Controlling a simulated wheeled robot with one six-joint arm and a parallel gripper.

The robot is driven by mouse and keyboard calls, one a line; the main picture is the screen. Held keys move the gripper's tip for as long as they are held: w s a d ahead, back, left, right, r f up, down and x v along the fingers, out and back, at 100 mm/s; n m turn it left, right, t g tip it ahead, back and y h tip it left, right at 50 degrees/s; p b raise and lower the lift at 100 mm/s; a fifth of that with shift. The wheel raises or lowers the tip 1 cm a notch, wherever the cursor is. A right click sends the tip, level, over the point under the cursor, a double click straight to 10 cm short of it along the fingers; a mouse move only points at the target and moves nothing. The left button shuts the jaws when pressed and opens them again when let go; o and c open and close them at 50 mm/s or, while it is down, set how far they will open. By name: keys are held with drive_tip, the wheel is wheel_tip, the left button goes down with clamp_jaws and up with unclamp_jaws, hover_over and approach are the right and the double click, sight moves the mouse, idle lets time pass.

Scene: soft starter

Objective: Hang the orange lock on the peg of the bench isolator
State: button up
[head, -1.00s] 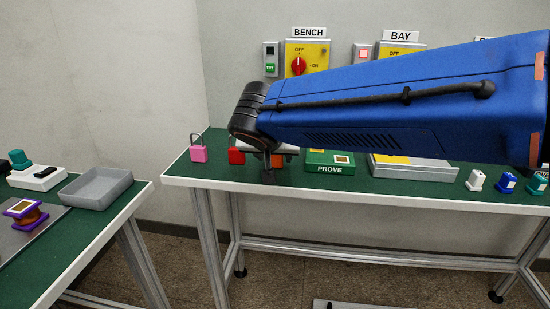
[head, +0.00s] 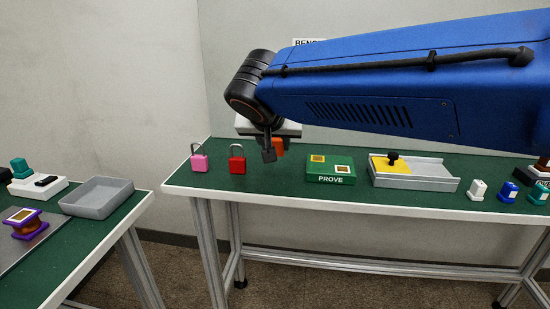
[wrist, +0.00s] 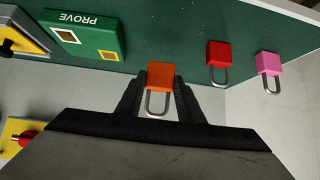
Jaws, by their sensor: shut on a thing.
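The orange lock (head: 278,147) is between the fingers of my gripper (head: 270,152), held above the back table. In the wrist view the gripper (wrist: 160,98) is shut on the orange lock (wrist: 161,76), with the metal shackle pointing back toward my palm. The bench isolator is hidden behind my arm in the head view; only part of its BENCH sign (head: 308,42) shows. A yellow box with a red knob, seemingly the bench isolator (wrist: 13,129), is cut off at the left of the wrist view. I cannot see its peg.
A red lock (head: 237,165) and a pink lock (head: 199,162) stand left of the gripper. The green PROVE block (head: 331,176) and a grey tray (head: 430,178) with a yellow piece lie to the right. A side table holds a grey bin (head: 97,196).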

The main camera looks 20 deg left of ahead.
drive_tip(key=shift+r, duration=1.85)
